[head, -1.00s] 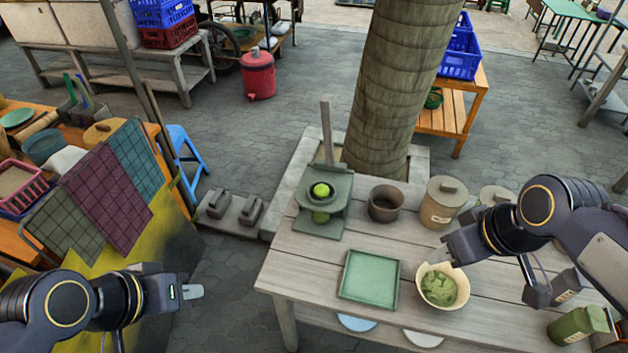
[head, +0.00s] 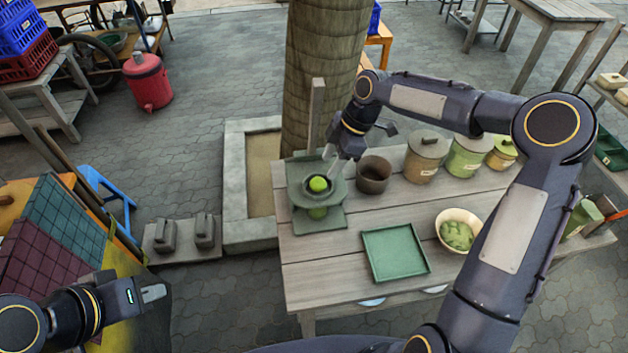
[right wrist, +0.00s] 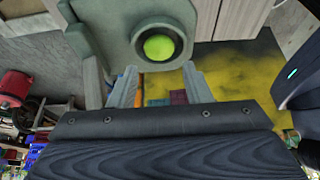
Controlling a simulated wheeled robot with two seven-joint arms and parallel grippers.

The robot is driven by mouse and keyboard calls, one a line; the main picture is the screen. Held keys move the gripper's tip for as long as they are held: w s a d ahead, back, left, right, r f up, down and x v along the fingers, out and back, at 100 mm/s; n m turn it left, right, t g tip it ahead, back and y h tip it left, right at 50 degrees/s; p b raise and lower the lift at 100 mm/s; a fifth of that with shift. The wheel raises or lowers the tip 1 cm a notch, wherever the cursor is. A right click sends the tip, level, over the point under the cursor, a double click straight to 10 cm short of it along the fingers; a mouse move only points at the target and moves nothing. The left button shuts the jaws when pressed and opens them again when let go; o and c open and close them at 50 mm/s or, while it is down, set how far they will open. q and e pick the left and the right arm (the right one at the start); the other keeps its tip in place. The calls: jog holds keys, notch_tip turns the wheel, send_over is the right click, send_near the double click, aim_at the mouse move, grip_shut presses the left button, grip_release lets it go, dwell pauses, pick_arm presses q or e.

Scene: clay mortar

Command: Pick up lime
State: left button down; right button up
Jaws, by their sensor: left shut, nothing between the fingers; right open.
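The lime (head: 318,184) is bright green and sits in the round top opening of a green press-like stand (head: 320,222) on the wooden table. In the right wrist view the lime (right wrist: 159,46) shows inside the dark ring, beyond the fingertips and between their lines. My right gripper (head: 336,160) is open and empty, just above and beside the lime, not visibly touching it. It also shows in the right wrist view (right wrist: 158,70) with its fingers apart. My left gripper (head: 166,292) is shut and empty at the lower left, away from the table.
A dark pot (head: 373,176) stands right of the stand, with lidded canisters (head: 426,158) beyond it. A green tray (head: 396,252) and a bowl of green pieces (head: 457,231) lie nearer the front. An upright post (head: 316,115) and a tree trunk (head: 322,60) rise behind the stand.

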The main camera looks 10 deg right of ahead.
aim_at(321, 176)
jog(key=p+x, duration=0.1)
jog(key=x, duration=0.4)
jog(key=shift+a+f+p, duration=0.2)
jog(key=shift+a+p, duration=0.1)
jog(key=shift+p, duration=0.05)
jog(key=shift+a+f, duration=0.1)
jog(key=shift+f, duration=0.25)
jog(key=shift+c, duration=0.2)
jog(key=c, duration=0.7)
jog(key=shift+o, duration=0.2)
jog(key=shift+w+r, duration=0.1)
jog(key=shift+r, duration=0.05)
